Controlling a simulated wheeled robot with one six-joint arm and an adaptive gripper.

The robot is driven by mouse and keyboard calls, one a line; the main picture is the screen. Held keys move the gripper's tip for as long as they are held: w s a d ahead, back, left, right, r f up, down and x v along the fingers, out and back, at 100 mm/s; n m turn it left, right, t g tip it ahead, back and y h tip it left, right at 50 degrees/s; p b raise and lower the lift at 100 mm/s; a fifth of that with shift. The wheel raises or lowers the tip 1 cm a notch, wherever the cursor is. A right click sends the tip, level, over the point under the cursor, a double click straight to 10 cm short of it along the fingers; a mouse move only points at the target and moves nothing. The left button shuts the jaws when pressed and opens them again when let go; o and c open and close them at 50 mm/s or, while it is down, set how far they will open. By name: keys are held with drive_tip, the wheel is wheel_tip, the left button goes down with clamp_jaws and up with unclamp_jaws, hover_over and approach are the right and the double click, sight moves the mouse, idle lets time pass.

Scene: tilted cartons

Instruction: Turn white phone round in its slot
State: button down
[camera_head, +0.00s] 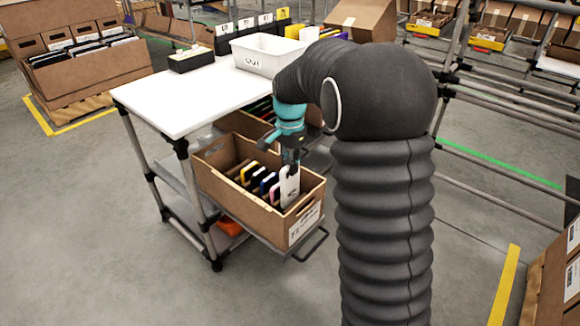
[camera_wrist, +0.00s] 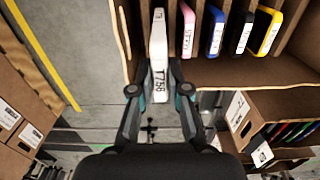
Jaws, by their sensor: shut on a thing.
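The white phone (camera_head: 289,188) stands upright at the right end of the open brown carton (camera_head: 238,205), higher than the other phones there. In the wrist view the white phone (camera_wrist: 158,45) is seen nearly edge-on, with a "T758" label at its near end. My gripper (camera_head: 290,166) points down over the carton and is shut on the phone's upper end. In the wrist view the fingertips of my gripper (camera_wrist: 160,90) lie on either side of the labelled end. I cannot tell whether the phone's lower end is in its slot.
Pink (camera_wrist: 187,30), blue (camera_wrist: 214,32), black-and-white (camera_wrist: 243,32) and yellow (camera_wrist: 268,30) phones stand between dividers beside it. The carton rests on a tilted shelf below a white tabletop (camera_head: 180,100). A second carton (camera_wrist: 265,115) is close by.

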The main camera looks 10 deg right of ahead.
drive_tip(key=shift+r, duration=3.35)
